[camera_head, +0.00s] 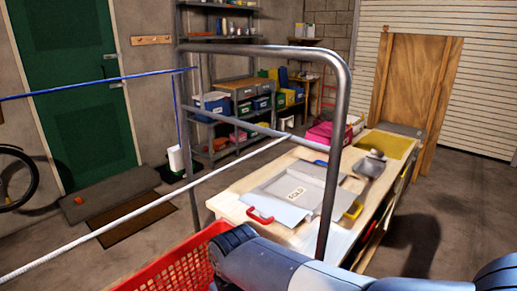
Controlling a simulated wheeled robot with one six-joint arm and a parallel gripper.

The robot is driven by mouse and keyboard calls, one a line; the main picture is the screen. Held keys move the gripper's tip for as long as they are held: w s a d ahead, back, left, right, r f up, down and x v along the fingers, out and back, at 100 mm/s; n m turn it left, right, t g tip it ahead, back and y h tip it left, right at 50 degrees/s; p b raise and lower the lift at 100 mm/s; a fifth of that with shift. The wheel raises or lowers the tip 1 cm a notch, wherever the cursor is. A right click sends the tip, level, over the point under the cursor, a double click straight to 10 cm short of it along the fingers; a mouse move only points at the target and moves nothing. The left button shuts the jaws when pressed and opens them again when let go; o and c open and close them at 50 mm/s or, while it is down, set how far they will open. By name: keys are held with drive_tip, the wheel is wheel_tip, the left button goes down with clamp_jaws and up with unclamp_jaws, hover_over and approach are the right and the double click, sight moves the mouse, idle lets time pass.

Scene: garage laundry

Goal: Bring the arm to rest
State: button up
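My arm (285,268) shows at the bottom of the view as grey-blue links. It lies in front of the near end of the workbench and beside a red plastic basket (172,264). A dark ribbed part of the arm sits at the basket's right edge. I cannot make out any gripper fingers, and the end of the arm is not visible. Whether anything is held cannot be seen.
A metal tube frame (341,130) rises close in front. Shelves stand behind. Blue and white lines cross the left. Floor at right is clear.

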wheel_tip(320, 180, up, 11)
drive_tip(key=p, duration=0.1)
wheel_tip(320, 180, down, 11)
drive_tip(key=shift+f+b, duration=0.15)
drive_tip(key=shift+b, duration=0.15)
wheel_tip(320, 180, up, 8)
drive_tip(key=p, duration=0.6)
drive_tip(key=shift+r, duration=0.2)
drive_tip(key=s+d+r, duration=0.1)
drive_tip(key=s+d, duration=0.5)
drive_tip(key=shift+d, duration=0.4)
